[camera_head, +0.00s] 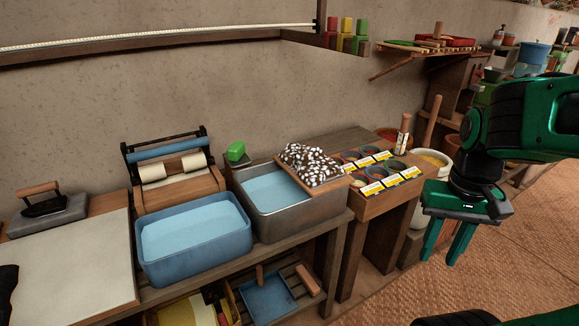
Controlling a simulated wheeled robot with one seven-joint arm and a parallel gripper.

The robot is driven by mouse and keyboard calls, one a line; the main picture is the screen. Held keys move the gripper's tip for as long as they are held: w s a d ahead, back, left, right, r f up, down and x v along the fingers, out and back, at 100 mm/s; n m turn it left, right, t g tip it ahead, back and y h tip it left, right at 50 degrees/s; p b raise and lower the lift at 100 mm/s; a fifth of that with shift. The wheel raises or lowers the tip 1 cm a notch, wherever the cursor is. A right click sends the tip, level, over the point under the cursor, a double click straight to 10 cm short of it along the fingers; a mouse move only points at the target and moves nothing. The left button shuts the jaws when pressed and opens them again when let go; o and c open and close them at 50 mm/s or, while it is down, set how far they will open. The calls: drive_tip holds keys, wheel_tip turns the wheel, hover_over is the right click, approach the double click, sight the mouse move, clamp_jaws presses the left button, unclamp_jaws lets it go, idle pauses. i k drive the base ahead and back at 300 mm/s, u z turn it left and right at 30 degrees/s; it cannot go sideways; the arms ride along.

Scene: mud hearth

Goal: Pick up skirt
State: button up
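A crumpled dark brown cloth with white spots, which looks like the skirt (310,162), lies heaped on a wooden board at the right end of the grey metal basin (262,217). A black item (8,285), cut off by the left edge, lies on the pale ironing surface (75,270); I cannot tell what it is. My gripper (447,252) is to the right of the spotted cloth, apart from it. Its two green fingers point down and are spread, with nothing between them.
A table with several paint pots (375,190) is between cloth and gripper. White buckets (425,190) stand behind the gripper. The woven floor (510,255) is clear.

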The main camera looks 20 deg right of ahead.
sight(311, 165)
drive_tip(key=u, duration=0.1)
drive_tip(key=i, duration=1)
drive_tip(key=z, duration=0.05)
